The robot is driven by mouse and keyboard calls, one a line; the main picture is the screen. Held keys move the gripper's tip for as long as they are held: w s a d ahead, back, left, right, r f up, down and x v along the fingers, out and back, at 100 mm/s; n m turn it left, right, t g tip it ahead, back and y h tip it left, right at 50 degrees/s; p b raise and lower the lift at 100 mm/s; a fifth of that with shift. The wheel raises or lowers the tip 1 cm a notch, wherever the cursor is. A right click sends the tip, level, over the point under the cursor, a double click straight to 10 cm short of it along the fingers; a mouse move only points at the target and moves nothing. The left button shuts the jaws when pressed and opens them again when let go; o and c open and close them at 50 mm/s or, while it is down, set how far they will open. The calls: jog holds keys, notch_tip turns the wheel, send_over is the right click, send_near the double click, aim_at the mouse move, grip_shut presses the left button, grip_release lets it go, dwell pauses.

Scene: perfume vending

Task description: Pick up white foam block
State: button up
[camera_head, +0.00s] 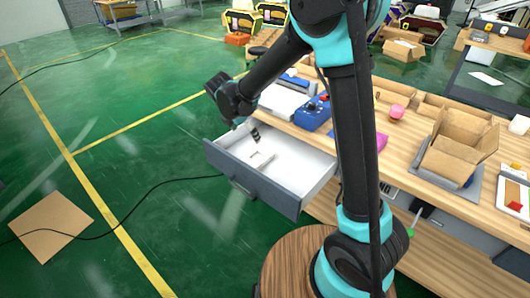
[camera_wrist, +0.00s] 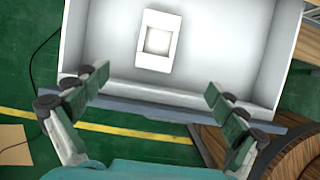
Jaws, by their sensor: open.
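The white foam block (camera_wrist: 147,59) lies on the floor of an open drawer (camera_wrist: 226,68) in the wrist view. It is a pale rectangular piece with a square recess, tilted slightly. In the head view the block (camera_head: 262,159) looks small, inside the white drawer (camera_head: 310,181) with its dark grey front. My gripper (camera_head: 256,138) hangs over the drawer, above and near the block. In the wrist view my gripper (camera_wrist: 158,97) has its two fingers wide apart. The fingertips are nearer the drawer's front wall than the block, and nothing is between them.
The wooden workbench (camera_head: 408,128) holds a blue device (camera_head: 313,113), an open cardboard box (camera_head: 456,146) and a pink item (camera_head: 396,111). A round wooden stool top (camera_head: 290,262) stands close to the drawer. The green floor left of the drawer is mostly clear, with a cable and a cardboard sheet (camera_head: 50,227).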

aim_at(259, 159)
jog(key=x, duration=1.7)
jog(key=shift+w+a, duration=0.15)
jog(key=shift+w, duration=0.2)
jog(key=c, duration=0.9)
